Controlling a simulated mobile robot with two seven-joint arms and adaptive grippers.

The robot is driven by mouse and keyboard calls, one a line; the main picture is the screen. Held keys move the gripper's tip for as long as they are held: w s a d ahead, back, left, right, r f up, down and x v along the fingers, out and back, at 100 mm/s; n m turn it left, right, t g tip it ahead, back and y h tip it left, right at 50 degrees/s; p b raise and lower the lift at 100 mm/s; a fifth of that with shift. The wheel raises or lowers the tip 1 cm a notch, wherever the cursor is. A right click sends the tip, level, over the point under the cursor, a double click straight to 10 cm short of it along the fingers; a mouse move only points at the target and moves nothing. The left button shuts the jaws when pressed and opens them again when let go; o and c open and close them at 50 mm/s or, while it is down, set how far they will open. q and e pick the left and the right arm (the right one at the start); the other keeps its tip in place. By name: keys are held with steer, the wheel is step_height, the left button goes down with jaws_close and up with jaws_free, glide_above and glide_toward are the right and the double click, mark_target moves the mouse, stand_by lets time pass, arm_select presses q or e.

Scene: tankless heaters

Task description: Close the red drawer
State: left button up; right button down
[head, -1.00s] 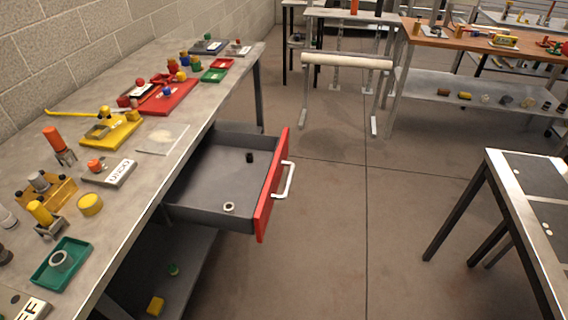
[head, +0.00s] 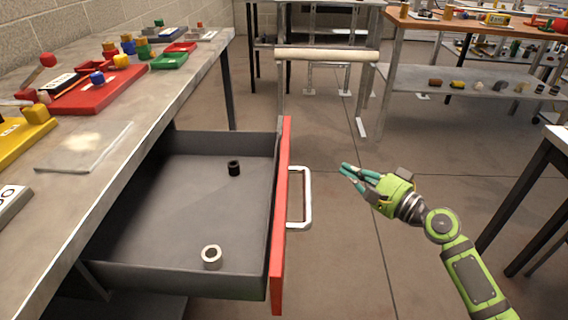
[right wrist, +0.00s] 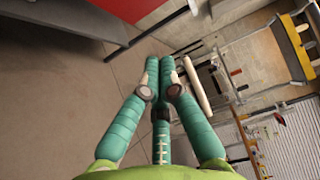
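The red drawer (head: 280,225) stands pulled well out from under the grey workbench on the left, its grey inside showing. Its white bar handle (head: 306,197) sticks out from the right side of the red front. My right gripper (head: 342,168) is to the right of the handle, apart from it, with its teal fingers pointing left towards it. In the right wrist view the fingertips (right wrist: 160,60) are together with nothing visible between them. A red surface (right wrist: 125,10) shows at the top there. My left gripper is not in view.
A black ring (head: 234,168) and a pale ring (head: 212,257) lie inside the drawer. The workbench (head: 150,100) carries trays and coloured parts. A dark-legged table (head: 535,190) stands at the right. The floor between is clear.

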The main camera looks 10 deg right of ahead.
arm_select(q)
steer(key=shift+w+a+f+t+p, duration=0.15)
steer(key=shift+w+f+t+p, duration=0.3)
steer(key=shift+p, duration=0.5)
arm_select(e)
steer(key=s+a+x, duration=0.1)
steer(key=a+x, duration=0.1)
steer(key=x, duration=1)
steer(key=shift+a, duration=0.35)
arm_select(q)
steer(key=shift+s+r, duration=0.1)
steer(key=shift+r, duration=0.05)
arm_select(e)
steer(key=shift+a, duration=0.1)
